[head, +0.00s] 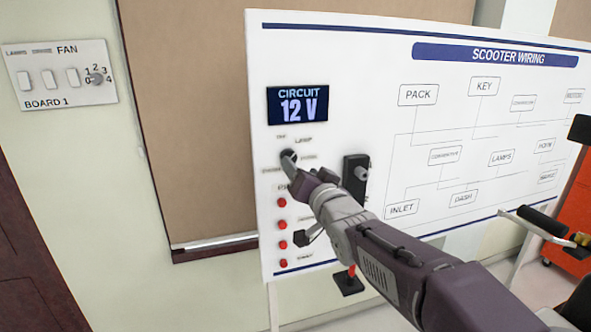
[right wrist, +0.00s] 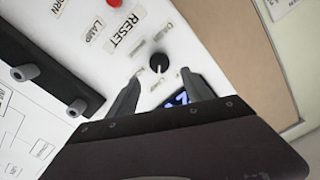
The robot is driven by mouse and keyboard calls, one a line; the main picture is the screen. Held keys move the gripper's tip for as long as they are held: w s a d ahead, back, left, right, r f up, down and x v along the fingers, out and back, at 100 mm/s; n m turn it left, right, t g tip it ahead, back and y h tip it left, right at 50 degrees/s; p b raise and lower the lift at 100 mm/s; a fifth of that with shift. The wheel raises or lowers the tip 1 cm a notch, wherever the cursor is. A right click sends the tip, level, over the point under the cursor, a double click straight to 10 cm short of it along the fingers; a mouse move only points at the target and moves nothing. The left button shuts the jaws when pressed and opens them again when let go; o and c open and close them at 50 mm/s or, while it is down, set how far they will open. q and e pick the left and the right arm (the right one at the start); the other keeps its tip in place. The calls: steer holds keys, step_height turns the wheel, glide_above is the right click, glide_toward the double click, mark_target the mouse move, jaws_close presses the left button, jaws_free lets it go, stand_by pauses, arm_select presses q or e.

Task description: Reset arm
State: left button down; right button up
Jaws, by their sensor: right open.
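My right gripper (head: 291,166) reaches up to the white scooter wiring board (head: 345,120), just below its "CIRCUIT 12 V" display (head: 297,105). In the right wrist view the gripper (right wrist: 161,78) is open and empty. A small black rotary knob (right wrist: 158,62) with a white pointer mark sits just beyond and between the two fingertips. The fingers look apart from it. In the head view the gripper partly covers the knob, so the exact gap cannot be told. My left gripper is not in view.
Several red buttons (head: 281,202) run down the board below the knob. A black block (head: 356,176) sticks out to the right of the gripper. A fan switch panel (head: 60,76) hangs on the left wall. An orange cabinet (head: 572,220) stands at right.

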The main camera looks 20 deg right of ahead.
steer(key=shift+s, duration=0.75)
steer(key=s+f+g, duration=0.3)
steer(key=f+g, duration=0.4)
steer(key=f, duration=1.7)
steer(key=s+f+n+g, duration=0.2)
steer(key=s+f+g, duration=0.3)
steer(key=s, duration=0.5)
steer(key=s+f+n+g, duration=0.3)
steer(key=s+f+g, duration=0.1)
steer(key=s+f, duration=0.6)
steer(key=shift+s+a+f+g, duration=0.15)
steer(key=shift+a+g, duration=0.1)
steer(key=shift+g, duration=0.15)
